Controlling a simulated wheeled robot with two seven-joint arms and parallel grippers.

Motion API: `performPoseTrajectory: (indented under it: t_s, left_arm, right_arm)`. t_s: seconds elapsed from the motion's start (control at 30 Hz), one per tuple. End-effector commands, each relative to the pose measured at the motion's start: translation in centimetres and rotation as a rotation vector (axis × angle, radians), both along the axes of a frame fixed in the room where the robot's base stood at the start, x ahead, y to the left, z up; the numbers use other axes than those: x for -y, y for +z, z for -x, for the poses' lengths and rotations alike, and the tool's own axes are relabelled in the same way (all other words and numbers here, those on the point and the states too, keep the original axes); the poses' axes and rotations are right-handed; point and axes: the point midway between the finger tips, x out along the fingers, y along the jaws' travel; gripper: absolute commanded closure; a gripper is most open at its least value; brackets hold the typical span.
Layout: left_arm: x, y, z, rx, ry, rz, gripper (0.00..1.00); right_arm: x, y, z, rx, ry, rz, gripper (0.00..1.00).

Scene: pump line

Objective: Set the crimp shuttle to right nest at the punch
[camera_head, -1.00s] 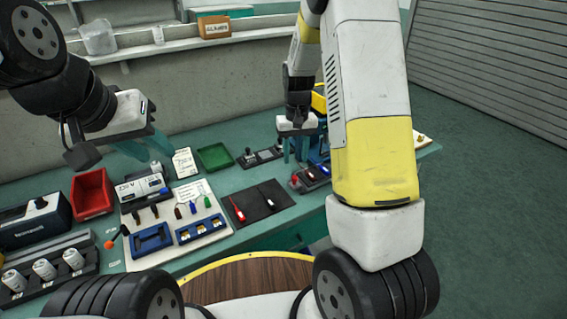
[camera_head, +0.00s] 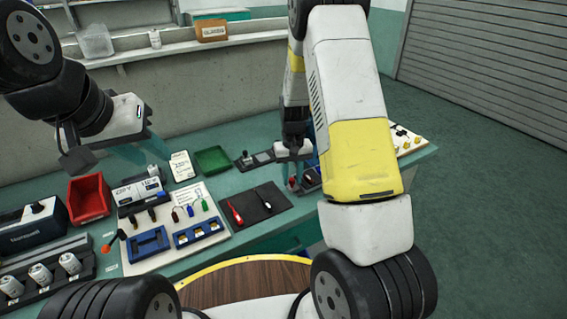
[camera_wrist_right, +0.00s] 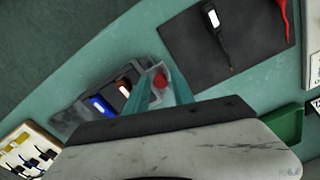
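A low dark fixture (camera_head: 262,158) lies at the back of the bench, with an upright knob (camera_head: 246,157) at its left end and grey pads to the right. It may be the crimp shuttle and its nests; I cannot tell for sure. My right gripper (camera_head: 293,172) points down just right of it, over a grey unit (camera_head: 311,180). In the right wrist view, my right gripper's teal fingers (camera_wrist_right: 158,88) are apart, with a red button (camera_wrist_right: 160,81) showing between their tips. Contact cannot be told. My left gripper (camera_head: 143,150) is open and empty over the back left.
A black mat (camera_head: 262,208) with a red tool and a black tool lies in front. A green tray (camera_head: 213,159), a red bin (camera_head: 90,197) and a white board (camera_head: 150,262) with small tools stand left. My right forearm hides part of the bench's right side.

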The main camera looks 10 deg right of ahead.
Motion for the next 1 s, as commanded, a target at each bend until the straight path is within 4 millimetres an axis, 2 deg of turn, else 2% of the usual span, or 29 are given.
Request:
performPoseTrajectory:
  t_s: [0.03, 0.1, 0.13, 1.0]
  left_arm:
    - [0.0, 0.0, 0.0, 0.0, 0.0, 0.0, 0.67]
    - [0.0, 0.0, 0.0, 0.0, 0.0, 0.0, 0.67]
    - [0.0, 0.0, 0.0, 0.0, 0.0, 0.0, 0.67]
    - [0.0, 0.0, 0.0, 0.0, 0.0, 0.0, 0.67]
  right_arm:
    - [0.0, 0.01, 0.0, 0.0, 0.0, 0.0, 0.83]
    - [0.0, 0.02, 0.0, 0.0, 0.0, 0.0, 0.96]
    - [0.0, 0.02, 0.0, 0.0, 0.0, 0.0, 1.0]
    - [0.0, 0.06, -0.02, 0.0, 0.0, 0.0, 1.0]
